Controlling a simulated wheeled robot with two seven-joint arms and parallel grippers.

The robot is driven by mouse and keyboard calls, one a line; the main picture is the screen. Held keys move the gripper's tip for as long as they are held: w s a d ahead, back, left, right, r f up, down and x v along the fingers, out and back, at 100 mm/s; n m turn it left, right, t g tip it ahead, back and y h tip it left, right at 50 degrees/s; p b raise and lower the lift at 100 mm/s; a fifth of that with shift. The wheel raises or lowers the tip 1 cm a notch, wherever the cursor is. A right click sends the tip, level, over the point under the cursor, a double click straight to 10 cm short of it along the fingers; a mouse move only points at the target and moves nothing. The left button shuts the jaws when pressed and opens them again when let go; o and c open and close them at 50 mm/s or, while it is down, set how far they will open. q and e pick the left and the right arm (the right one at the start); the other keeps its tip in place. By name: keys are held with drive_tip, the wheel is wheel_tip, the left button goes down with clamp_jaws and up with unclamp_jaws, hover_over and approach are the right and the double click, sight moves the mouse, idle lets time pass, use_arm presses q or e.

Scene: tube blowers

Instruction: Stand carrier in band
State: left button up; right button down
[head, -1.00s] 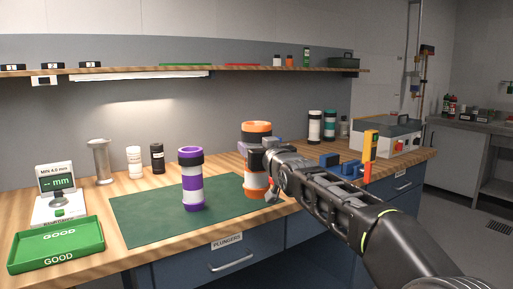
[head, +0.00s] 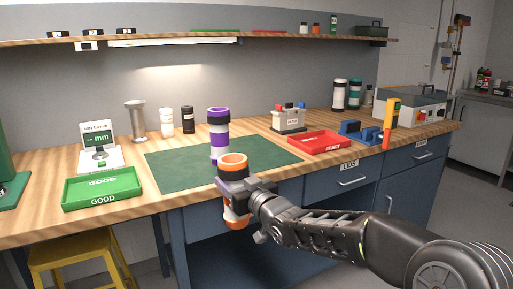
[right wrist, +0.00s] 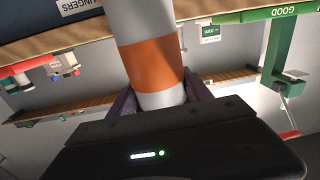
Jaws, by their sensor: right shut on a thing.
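My right gripper (head: 238,190) is shut on a carrier with orange end bands (head: 233,160). It holds the carrier roughly upright, in front of the bench's front edge, and hides its middle. In the right wrist view the carrier (right wrist: 155,65) shows a grey body and a wide orange band between the fingers. A second carrier with purple bands and a black ring (head: 219,143) stands upright on the green mat (head: 175,170), behind the held one. A blue fixture (head: 357,131) with a yellow and orange post (head: 391,120) stands at the bench's right. My left gripper is not in view.
A green GOOD tray (head: 103,190) and a gauge with a display (head: 99,145) are at left. A red REJECT tray (head: 320,142) and a grey box with coloured knobs (head: 289,120) stand right of the mat. A yellow stool (head: 75,250) is below. The mat's right part is clear.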

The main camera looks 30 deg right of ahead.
drive_tip(key=s+a+f+n+y, duration=0.1)
drive_tip(key=s+a+f+y, duration=0.1)
drive_tip(key=a+f, duration=0.4)
drive_tip(key=s+a+f+n+y, duration=0.1)
drive_tip(key=s+a+f+y, duration=0.1)
drive_tip(key=s+a+f, duration=0.3)
wheel_tip(320, 180, down, 4)
drive_tip(key=shift+a+r+n+g+y, duration=0.15)
drive_tip(key=shift+a+n+g+y, duration=0.2)
drive_tip(key=shift+a, duration=0.75)
